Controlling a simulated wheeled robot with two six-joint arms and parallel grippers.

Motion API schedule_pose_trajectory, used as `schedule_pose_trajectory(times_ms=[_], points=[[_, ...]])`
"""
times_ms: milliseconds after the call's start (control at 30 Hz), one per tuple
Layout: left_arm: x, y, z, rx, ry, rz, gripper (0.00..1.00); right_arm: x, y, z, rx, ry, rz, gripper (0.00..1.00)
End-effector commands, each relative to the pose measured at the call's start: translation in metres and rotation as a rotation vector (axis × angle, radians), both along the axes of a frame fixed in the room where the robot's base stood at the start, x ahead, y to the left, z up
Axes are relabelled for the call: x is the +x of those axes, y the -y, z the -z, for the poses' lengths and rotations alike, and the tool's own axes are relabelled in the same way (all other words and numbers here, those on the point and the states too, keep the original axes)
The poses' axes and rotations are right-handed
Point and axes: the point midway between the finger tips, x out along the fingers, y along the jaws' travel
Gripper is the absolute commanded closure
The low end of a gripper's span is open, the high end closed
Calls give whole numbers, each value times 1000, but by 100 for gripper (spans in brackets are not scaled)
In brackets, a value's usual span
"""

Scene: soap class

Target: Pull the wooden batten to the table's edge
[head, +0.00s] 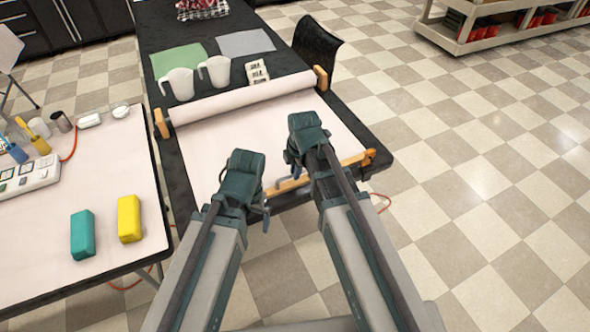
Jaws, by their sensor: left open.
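The wooden batten (353,160) lies along the near end of the pale sheet, close to the front edge of the dark table (377,147). Its right end shows an orange-brown piece; its middle and left part are largely hidden behind my grippers and arms. My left gripper (263,211) is open at the table's front edge, by the left part of the batten. My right gripper (290,183) is at the batten right of it. Its fingers are mostly hidden by its own wrist, so I cannot tell whether it grips the batten.
A pale roll (245,100) lies across the dark table between wooden end blocks. Two white jugs (180,83) (215,70) stand behind it. A white side table (100,190) on the left holds a teal block (82,235) and a yellow block (129,218).

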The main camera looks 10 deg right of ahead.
Motion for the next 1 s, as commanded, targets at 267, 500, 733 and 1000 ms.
schedule_pose_trajectory(times_ms=[267, 500, 733, 1000], points=[[0, 0, 0, 0, 0, 0, 0, -4, 1, 1, -4, -8, 0, 55], [0, 0, -1, 0, 0, 0, 0, -3, 1, -1, -2, -7, 0, 55], [0, 0, -14, 0, 0, 0, 0, -5, 1, -14, -2, -7, 0, 55], [0, 0, -49, 0, 0, 0, 0, -12, 4, -49, -2, -7, 0, 55]])
